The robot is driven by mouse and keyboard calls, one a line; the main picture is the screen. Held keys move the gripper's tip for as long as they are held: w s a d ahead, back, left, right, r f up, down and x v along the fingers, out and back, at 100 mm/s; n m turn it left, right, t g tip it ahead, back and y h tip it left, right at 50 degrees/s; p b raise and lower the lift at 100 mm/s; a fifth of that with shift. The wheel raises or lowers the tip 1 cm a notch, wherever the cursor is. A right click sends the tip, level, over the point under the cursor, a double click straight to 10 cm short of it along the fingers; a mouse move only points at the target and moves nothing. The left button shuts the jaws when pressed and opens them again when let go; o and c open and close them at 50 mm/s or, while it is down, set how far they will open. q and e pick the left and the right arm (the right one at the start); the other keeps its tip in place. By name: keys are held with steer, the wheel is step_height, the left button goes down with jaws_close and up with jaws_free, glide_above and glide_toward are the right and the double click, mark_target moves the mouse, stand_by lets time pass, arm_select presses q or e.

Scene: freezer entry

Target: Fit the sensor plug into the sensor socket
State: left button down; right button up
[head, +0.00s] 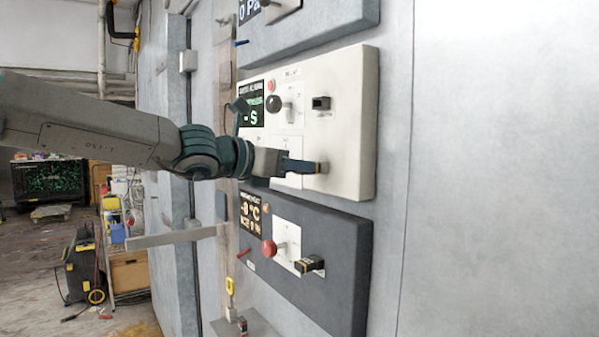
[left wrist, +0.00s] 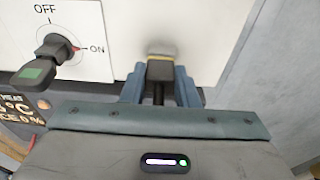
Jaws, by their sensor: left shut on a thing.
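My left gripper (head: 322,167) is at the lower part of the white panel (head: 350,120), its fingertips close to the panel face. In the left wrist view the blue fingers (left wrist: 160,88) are shut on a dark plug with a yellow band (left wrist: 160,70), which I take for the sensor plug. The plug's front end points at the white panel, over a blurred brownish patch (left wrist: 160,47). The sensor socket is not clearly seen; the plug and fingers may cover it. I cannot tell whether the plug touches or enters anything. My right gripper is not in view.
A rotary switch (left wrist: 55,50) marked OFF and ON is left of the plug. A black fitting (head: 321,103) is higher on the white panel. The dark panel (head: 345,270) below carries a red knob (head: 269,249) and another black fitting (head: 309,264). Bare wall lies to the right.

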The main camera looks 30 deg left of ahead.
arm_select(q)
steer(key=shift+p, duration=0.5)
stand_by(0.7)
steer(key=shift+s, duration=0.2)
steer(key=shift+s+a+r+p, duration=0.1)
steer(key=shift+s+p, duration=0.1)
steer(key=shift+p, duration=0.25)
steer(key=shift+s+a, duration=0.2)
steer(key=shift+s, duration=0.1)
stand_by(0.6)
steer(key=shift+s, duration=0.1)
steer(key=shift+s+p, duration=0.15)
steer(key=shift+p, duration=0.15)
stand_by(0.3)
steer(key=shift+s+a+f, duration=0.1)
steer(key=shift+s+a, duration=0.25)
steer(key=shift+s, duration=0.55)
steer(key=shift+s+a+f, duration=0.1)
steer(key=shift+s+a, duration=0.2)
steer(key=shift+s, duration=0.55)
steer(key=shift+s+a+f, duration=0.1)
steer(key=shift+s+a, duration=0.25)
steer(key=shift+s, duration=0.55)
